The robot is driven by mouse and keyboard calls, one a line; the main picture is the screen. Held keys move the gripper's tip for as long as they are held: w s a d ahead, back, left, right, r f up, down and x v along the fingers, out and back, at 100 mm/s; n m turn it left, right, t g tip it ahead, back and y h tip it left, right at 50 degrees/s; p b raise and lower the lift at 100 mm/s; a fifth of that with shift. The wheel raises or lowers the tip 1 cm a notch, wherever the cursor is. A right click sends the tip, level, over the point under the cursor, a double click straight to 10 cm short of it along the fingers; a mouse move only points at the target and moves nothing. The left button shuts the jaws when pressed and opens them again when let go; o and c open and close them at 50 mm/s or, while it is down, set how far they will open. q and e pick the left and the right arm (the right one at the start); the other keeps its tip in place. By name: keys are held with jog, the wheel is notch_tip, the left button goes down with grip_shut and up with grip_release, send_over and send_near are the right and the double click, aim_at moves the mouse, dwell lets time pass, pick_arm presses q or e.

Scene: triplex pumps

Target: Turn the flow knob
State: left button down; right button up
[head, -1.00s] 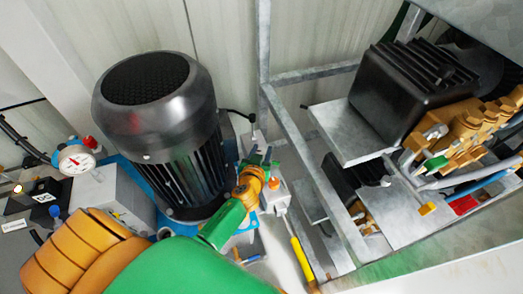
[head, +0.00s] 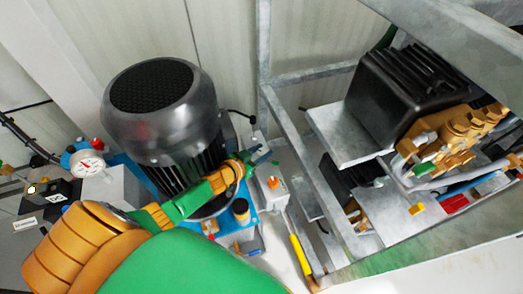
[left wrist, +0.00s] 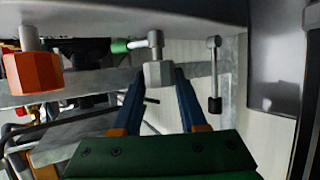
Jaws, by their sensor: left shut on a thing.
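My left gripper (head: 262,156) reaches in beside the tall black motor (head: 160,95), just above a small light box with an orange knob (head: 273,183). In the left wrist view its two blue fingers (left wrist: 160,76) are shut on a grey hexagonal knob (left wrist: 157,74) on a short stem under a pale surface. The larger orange hexagonal knob (left wrist: 33,74) hangs to the left, apart from the fingers. Which knob is the flow knob, I cannot tell from any label. In the head view the held knob is hidden or too small to make out. My right gripper is not in view.
A grey metal frame (head: 290,130) stands to the right, carrying a black motor (head: 400,85) with a brass pump (head: 465,130). A round gauge (head: 88,163) is at the left. A grey lever (left wrist: 214,75) hangs right of the fingers.

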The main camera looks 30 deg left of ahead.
aim_at(261, 152)
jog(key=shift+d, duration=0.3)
pick_arm(q)
jog(key=shift+c, duration=2.2)
grip_release()
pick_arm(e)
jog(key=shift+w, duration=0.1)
pick_arm(q)
notch_tip(261, 152, up, 4)
jog(key=p, duration=0.3)
jog(key=shift+r, duration=0.2)
jog(key=s+d+r+p, duration=0.3)
jog(key=s+r, duration=0.1)
jog(key=s, duration=0.2)
jog(key=s+d+r+p, duration=0.3)
jog(key=s+r, duration=0.1)
jog(key=s, duration=0.2)
jog(key=shift+s+r, duration=0.3)
jog(key=shift+r, duration=0.05)
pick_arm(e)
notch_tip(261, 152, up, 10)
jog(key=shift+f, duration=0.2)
